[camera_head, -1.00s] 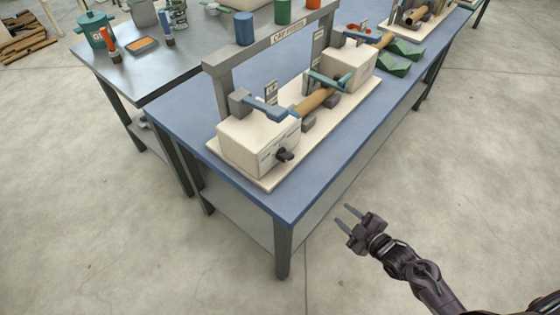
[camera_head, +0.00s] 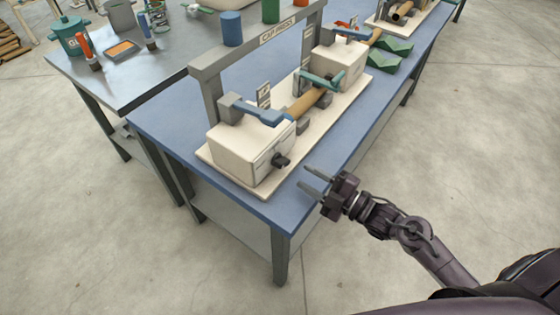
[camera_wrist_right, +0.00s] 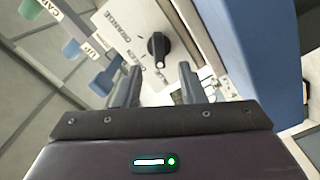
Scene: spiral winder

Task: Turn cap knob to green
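The cap knob is small and black on the front face of a cream box (camera_head: 238,150) at the near end of the winder. In the head view the knob (camera_head: 281,160) sits low on that face. My left gripper is not in view.
The winder's base board (camera_head: 262,190) rests on a blue table (camera_head: 160,127). A grey frame with a cap sign (camera_head: 278,32) carries blue (camera_head: 231,28) and green (camera_head: 270,10) caps. A metal table (camera_head: 95,77) with tools adjoins behind. The floor at right is open.

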